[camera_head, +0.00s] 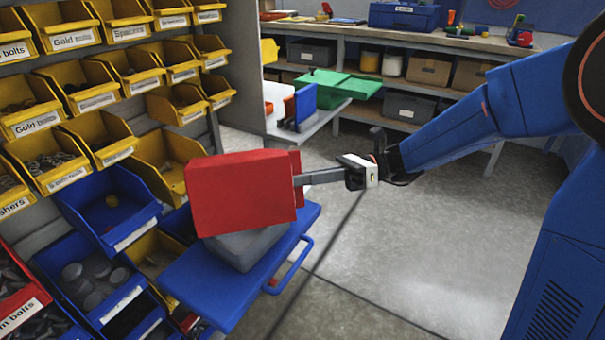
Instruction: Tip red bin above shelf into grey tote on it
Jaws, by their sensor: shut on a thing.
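The red bin (240,196) is in the middle left of the head view, held above the blue shelf (207,287). It looks tilted, with a broad flat red face toward the camera; its opening and contents are hidden. The grey tote (247,245) sits on the blue shelf directly below the bin, mostly covered by it. I cannot tell whether bin and tote touch. My gripper (318,178) reaches in from the right and is shut on the red bin at its right side; the fingertips are partly hidden by the bin's edge.
A rack of yellow bins (105,92) and blue bins (108,207) stands close on the left. A workbench (440,42) with boxes runs along the back. A side table holds a green container (340,84). The grey floor (420,250) at right is clear.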

